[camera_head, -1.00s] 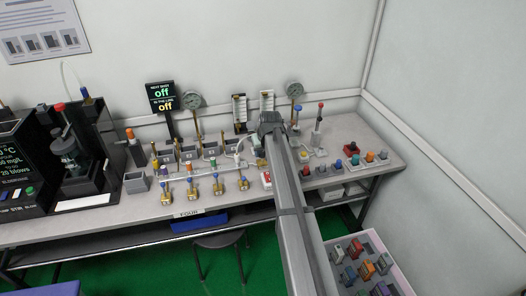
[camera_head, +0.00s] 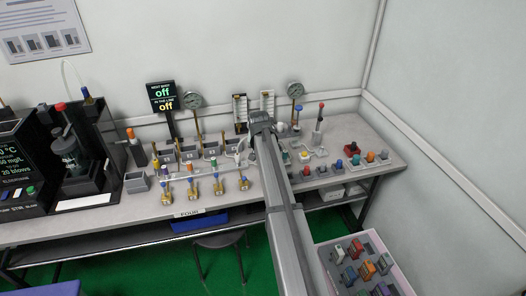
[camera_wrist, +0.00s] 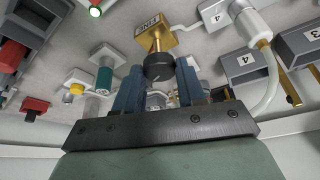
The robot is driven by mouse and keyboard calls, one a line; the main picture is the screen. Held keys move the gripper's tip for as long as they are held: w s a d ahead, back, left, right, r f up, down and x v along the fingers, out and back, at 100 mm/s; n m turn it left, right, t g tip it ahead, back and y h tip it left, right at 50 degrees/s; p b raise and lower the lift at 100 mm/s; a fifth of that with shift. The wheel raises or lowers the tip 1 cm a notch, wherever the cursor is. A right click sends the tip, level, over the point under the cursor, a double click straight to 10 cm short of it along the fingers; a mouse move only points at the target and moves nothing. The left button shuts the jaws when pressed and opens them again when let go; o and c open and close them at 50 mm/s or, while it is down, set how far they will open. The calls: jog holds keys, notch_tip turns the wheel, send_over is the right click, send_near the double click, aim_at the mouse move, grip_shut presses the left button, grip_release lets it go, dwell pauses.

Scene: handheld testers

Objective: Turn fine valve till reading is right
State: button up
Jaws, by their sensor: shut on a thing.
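In the wrist view, the fine valve is a brass body (camera_wrist: 156,40) with a small upside-down tag that seems to read FINE, and a round black knob (camera_wrist: 158,67) with a pale mark. My gripper (camera_wrist: 160,88) has its two blue fingers shut on the knob, one on each side. In the head view, my arm covers the valve, and the gripper (camera_head: 260,124) is mostly hidden at the arm's far end. Two round dial gauges stand behind, one left (camera_head: 192,101) and one right (camera_head: 295,90). Their needles are too small to read.
A black display (camera_head: 161,97) shows "off" twice. Several brass valves with coloured caps (camera_head: 219,185) line the bench front, left of my arm. Grey numbered blocks (camera_wrist: 248,67) and a white hose (camera_wrist: 273,75) are close right of the gripper. A pink-edged crate (camera_head: 376,239) stands lower right.

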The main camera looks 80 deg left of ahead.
dwell(0.4)
jog(key=o, duration=1)
jog(key=shift+o, duration=0.2)
jog(key=shift+r, duration=0.1)
jog(key=v, duration=1.3)
jog(key=shift+s+d+r, duration=0.15)
jog(key=shift+d+r, duration=0.05)
jog(key=shift+r, duration=0.05)
